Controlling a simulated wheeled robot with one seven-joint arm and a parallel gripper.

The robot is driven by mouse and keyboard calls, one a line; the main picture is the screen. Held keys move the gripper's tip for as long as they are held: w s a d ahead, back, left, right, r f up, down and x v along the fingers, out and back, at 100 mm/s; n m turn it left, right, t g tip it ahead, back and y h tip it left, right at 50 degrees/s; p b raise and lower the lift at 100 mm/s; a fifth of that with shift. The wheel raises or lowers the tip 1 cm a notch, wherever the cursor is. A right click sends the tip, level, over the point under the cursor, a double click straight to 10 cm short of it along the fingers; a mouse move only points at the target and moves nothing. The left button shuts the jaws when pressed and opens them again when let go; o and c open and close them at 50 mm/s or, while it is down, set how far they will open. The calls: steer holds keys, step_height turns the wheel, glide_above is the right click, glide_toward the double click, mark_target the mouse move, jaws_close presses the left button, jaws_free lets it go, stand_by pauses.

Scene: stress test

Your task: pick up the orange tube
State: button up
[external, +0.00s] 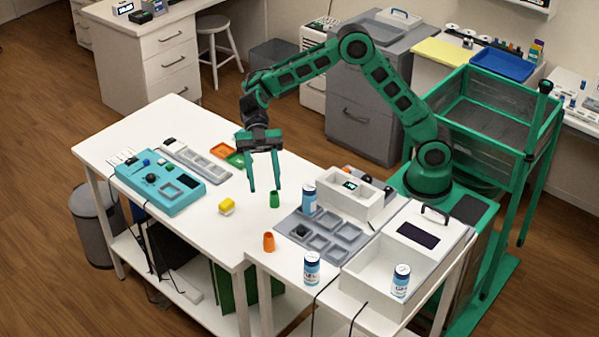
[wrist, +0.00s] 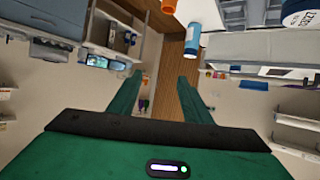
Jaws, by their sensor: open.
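The orange tube (external: 268,242) stands upright on the white table near its front edge. My gripper (external: 264,186) hangs above the table with its two green fingers apart and nothing between them. It is up and behind the orange tube in the external view, not touching it. A small green tube (external: 274,200) stands near the right fingertip; I cannot tell the exact gap. In the wrist view my fingers (wrist: 160,80) are spread and empty. An orange object (wrist: 191,7) shows at the top edge there, perhaps the orange tube.
A yellow block (external: 226,206) and a turquoise device (external: 160,184) are to the left. A grey compartment tray (external: 318,244), a blue-and-white can (external: 309,198) and another can (external: 311,269) are right of the orange tube. White boxes (external: 375,275) fill the right end.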

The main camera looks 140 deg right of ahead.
glide_toward(269, 240)
steer(key=shift+w+a+f, duration=0.15)
steer(key=shift+a+f, duration=0.1)
steer(key=shift+f, duration=0.2)
steer(key=shift+w+a+f, duration=0.15)
steer(key=shift+a+f, duration=0.15)
steer(key=shift+f, duration=0.15)
steer(key=shift+w+a+f, duration=0.1)
steer(key=shift+f, duration=0.1)
steer(key=x, duration=0.5)
steer(key=shift+r, duration=0.15)
steer(key=shift+r+x, duration=0.15)
steer(key=shift+x, duration=1.2)
steer(key=shift+r+x, duration=0.2)
steer(key=shift+x, duration=1.15)
steer(key=shift+w, duration=0.2)
steer(key=shift+c, duration=0.4)
steer(key=c, duration=1)
